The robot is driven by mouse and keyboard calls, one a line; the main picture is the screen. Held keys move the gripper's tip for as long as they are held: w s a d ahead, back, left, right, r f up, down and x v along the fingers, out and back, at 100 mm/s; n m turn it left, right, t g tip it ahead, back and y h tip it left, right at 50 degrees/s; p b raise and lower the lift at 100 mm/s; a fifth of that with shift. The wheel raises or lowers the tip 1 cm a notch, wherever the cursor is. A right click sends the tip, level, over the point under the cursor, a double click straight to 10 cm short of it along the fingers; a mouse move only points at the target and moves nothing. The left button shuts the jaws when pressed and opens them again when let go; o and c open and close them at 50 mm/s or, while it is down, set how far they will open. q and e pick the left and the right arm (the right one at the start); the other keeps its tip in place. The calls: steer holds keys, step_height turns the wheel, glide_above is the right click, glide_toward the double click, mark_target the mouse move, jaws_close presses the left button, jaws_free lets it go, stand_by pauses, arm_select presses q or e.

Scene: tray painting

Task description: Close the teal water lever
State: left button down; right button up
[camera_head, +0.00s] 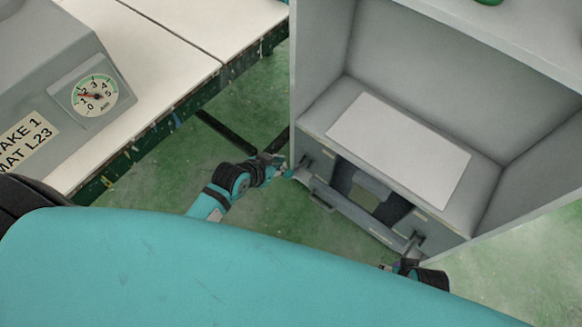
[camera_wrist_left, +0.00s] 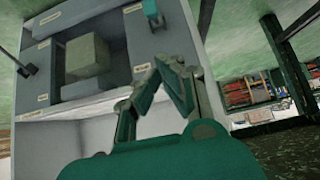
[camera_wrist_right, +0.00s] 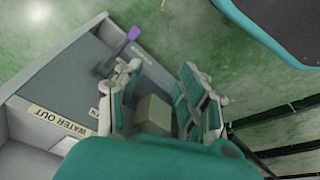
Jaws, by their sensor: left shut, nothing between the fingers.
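The teal water lever (camera_wrist_left: 150,10) shows in the left wrist view as a teal handle on a grey bracket at the front of a grey cabinet. In the head view its teal end (camera_head: 290,173) sits at the cabinet's left front corner. My left gripper (camera_head: 279,166) is right beside that end; I cannot tell whether they touch. In the left wrist view the left gripper (camera_wrist_left: 183,82) is shut and empty, with the lever beyond the fingers. My right gripper (camera_wrist_right: 160,85) is open and empty near the cabinet's other front corner.
A purple-ended lever (camera_wrist_right: 134,33) is on the cabinet front near my right gripper, with a WATER OUT label (camera_wrist_right: 58,121) on the cabinet. The grey cabinet (camera_head: 322,90) has a white panel (camera_head: 400,145) inside. A bench (camera_head: 185,40) with a gauge (camera_head: 94,95) stands left. Green floor lies between.

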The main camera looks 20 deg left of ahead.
arm_select(q)
steer(key=shift+w+d+r, duration=0.1)
steer(key=shift+w+r, duration=0.15)
steer(key=shift+r, duration=0.2)
arm_select(e)
steer(key=shift+w+r, duration=0.1)
steer(key=shift+r, duration=0.25)
arm_select(q)
steer(key=b, duration=0.3)
glide_above(291, 173)
steer(key=f, duration=0.4)
steer(key=w+f, duration=0.1)
steer(key=f, duration=0.1)
steer(key=shift+d, duration=0.15)
steer(key=shift+b+x, duration=0.6)
steer(key=shift+x, duration=0.2)
steer(key=shift+s+f+b, duration=0.2)
steer(key=shift+s+f, duration=0.05)
steer(key=shift+f, duration=0.35)
steer(key=shift+s+f+b, duration=0.15)
steer(key=shift+s+f, duration=0.15)
steer(key=shift+f, duration=0.3)
steer(key=shift+s+a+f, duration=0.35)
steer(key=shift+s+f, duration=0.05)
steer(key=shift+f, duration=0.1)
arm_select(e)
step_height(291, 173, up, 9)
steer(key=s+t, duration=0.1)
steer(key=shift+r, duration=0.2)
steer(key=shift+d, duration=0.1)
